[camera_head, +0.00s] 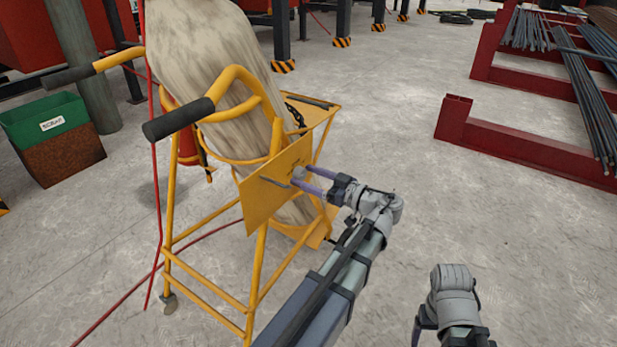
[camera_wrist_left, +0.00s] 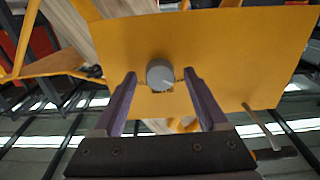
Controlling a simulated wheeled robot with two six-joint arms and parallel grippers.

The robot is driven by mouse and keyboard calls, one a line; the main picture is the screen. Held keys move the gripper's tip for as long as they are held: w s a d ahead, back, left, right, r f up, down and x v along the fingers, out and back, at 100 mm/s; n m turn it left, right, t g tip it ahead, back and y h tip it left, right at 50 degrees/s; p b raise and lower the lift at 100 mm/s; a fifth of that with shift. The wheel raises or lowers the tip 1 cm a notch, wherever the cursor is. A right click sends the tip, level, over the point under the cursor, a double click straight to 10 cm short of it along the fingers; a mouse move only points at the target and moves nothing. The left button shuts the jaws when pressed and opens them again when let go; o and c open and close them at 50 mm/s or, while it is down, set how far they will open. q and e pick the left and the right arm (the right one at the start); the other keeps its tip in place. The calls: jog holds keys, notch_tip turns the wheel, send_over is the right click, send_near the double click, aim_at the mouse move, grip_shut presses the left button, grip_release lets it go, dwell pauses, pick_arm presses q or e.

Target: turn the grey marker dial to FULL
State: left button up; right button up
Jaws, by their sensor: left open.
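The grey marker dial (camera_wrist_left: 160,73) is a small round knob on a yellow panel (camera_wrist_left: 225,50), seen nearly face-on in the left wrist view. A pale mark shows on its face, but I cannot read a setting. In the head view the dial (camera_head: 298,174) is small on the yellow panel (camera_head: 262,200), where the dark lettering is too small to read. My left gripper (camera_head: 308,178) is open; in the wrist view its two purple fingers (camera_wrist_left: 160,95) stand either side of the dial, with gaps. My right arm shows at the bottom right; its fingers cannot be made out clearly.
The panel belongs to a yellow wheeled frame (camera_head: 205,285) with black-gripped handles (camera_head: 178,119) and a large mottled cylinder. A thin metal rod (camera_wrist_left: 262,128) sticks out near the panel edge. A green bin (camera_head: 45,115) stands left, red racks with bars right.

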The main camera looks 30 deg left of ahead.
pick_arm(q)
jog(key=shift+c, duration=0.2)
grip_shut()
dwell(0.4)
jog(key=shift+m, duration=0.3)
jog(key=m, duration=1.1)
jog(key=shift+m, duration=0.4)
jog(key=m, duration=1.1)
jog(key=shift+m, duration=0.3)
